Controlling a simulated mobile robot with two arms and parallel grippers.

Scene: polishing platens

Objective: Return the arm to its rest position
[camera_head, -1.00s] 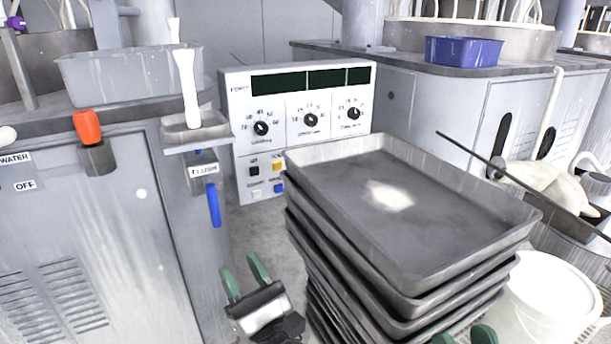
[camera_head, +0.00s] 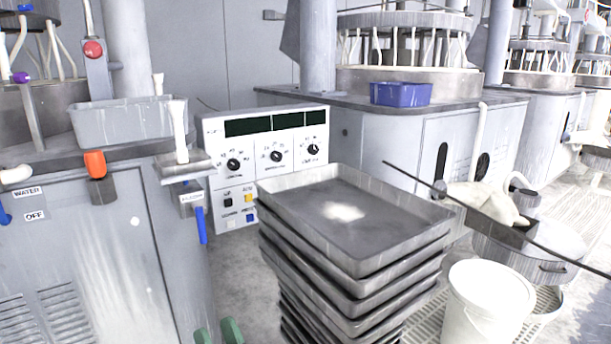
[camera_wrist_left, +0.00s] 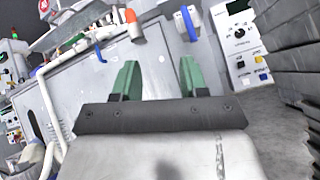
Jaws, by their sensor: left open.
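My left gripper (camera_head: 218,332) shows only as two green fingertips at the bottom edge of the head view, in front of the grey cabinet. In the left wrist view its two green fingers (camera_wrist_left: 158,80) stand apart with nothing between them. They point toward the cabinet front (camera_wrist_left: 90,85). The stack of metal trays (camera_head: 345,262) is to the right of this gripper in the head view, with a gap between. My right gripper is not in the head view.
A control panel box (camera_head: 268,165) stands behind the tray stack. A white bucket (camera_head: 487,305) is right of the stack. A long dark rod (camera_head: 510,237) crosses at right. A grey bin (camera_head: 125,122) and a blue bin (camera_head: 400,94) sit on the machine tops. Floor shows between cabinet and stack.

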